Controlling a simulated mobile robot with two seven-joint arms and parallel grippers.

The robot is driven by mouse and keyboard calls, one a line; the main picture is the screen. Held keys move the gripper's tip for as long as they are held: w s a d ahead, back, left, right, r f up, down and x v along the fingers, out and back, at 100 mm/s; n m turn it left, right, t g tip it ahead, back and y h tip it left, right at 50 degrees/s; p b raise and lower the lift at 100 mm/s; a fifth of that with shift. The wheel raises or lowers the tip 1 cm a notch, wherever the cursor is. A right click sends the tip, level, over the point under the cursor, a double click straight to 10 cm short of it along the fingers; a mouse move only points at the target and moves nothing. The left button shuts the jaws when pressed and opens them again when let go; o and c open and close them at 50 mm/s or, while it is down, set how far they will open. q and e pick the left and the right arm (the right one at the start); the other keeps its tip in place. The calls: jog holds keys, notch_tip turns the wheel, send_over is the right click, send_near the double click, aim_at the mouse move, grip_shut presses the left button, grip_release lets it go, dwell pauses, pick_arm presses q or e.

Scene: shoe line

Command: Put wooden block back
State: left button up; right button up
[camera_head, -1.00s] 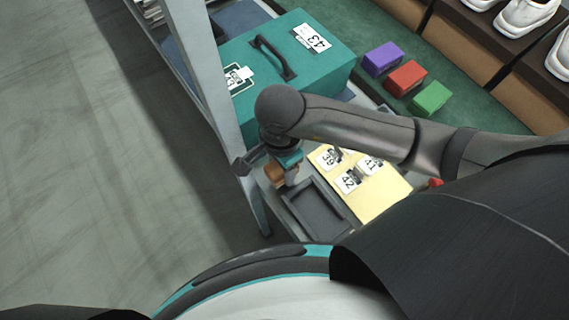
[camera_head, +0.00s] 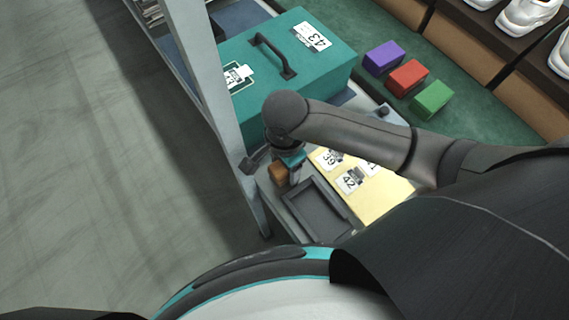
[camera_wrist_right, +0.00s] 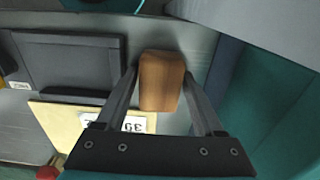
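A small brown wooden block (camera_wrist_right: 160,82) sits between the fingertips of my right gripper (camera_wrist_right: 161,72) in the wrist view. The fingertips are close against its two sides and appear shut on it. In the head view the block (camera_head: 279,173) shows beside the teal-marked gripper (camera_head: 290,170), over the grey worktop's left corner. The fingertips are largely hidden there by my wrist, and I cannot tell whether the block touches the surface. My left gripper is not in view.
A dark recessed tray (camera_head: 318,212) and a yellow board (camera_head: 384,198) with numbered tags lie right of the block. A teal case (camera_head: 285,90) stands behind, and a grey post (camera_head: 205,75) rises at left. Purple, red and green boxes (camera_head: 383,58) stand farther back.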

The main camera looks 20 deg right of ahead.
jog(key=shift+r, duration=0.1)
jog(key=shift+r, duration=0.4)
notch_tip(320, 180, up, 11)
jog(key=p, duration=0.2)
jog(key=shift+r+p, duration=0.15)
jog(key=shift+p, duration=0.2)
